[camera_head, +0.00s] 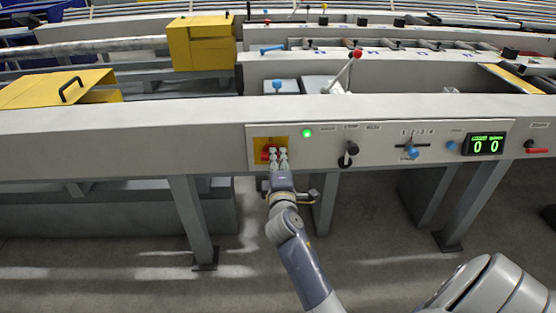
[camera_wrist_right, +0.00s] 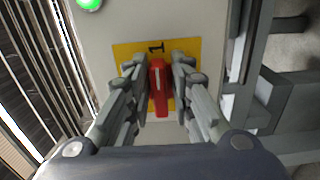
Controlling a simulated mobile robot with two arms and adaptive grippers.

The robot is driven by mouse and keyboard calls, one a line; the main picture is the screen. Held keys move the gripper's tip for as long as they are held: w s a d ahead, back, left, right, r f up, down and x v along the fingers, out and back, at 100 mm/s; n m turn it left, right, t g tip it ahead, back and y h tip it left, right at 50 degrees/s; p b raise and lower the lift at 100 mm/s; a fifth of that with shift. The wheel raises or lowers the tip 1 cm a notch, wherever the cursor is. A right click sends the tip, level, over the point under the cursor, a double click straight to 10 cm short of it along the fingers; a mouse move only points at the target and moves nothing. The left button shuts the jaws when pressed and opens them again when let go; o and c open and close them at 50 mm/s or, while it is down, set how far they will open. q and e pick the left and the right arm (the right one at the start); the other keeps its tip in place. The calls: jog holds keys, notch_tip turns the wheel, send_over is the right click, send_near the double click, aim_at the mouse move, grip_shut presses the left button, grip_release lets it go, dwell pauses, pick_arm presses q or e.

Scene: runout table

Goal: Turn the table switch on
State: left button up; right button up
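The table switch is a red handle (camera_wrist_right: 160,92) on a yellow plate (camera_wrist_right: 125,52) marked "1". In the wrist view the handle's narrow upper end lies just below the "1". In the head view the yellow plate (camera_head: 259,143) sits at the left end of the control panel, mostly behind my fingers. My right gripper (camera_head: 277,155) is at the switch. In the wrist view its two fingers (camera_wrist_right: 161,75) stand on either side of the handle, spread, with a narrow gap on the right side. Contact on the left side is unclear. My left gripper is not in view.
A lit green lamp (camera_head: 307,133) is right of the switch; it also shows in the wrist view (camera_wrist_right: 90,3). Further right are a black knob (camera_head: 350,150), a blue-knobbed selector (camera_head: 411,153) and a green display (camera_head: 486,144). Table legs (camera_head: 192,220) stand below.

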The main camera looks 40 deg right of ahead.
dwell(0.3)
jog(key=v, duration=0.7)
jog(key=shift+s, duration=0.25)
jog(key=shift+a, duration=0.1)
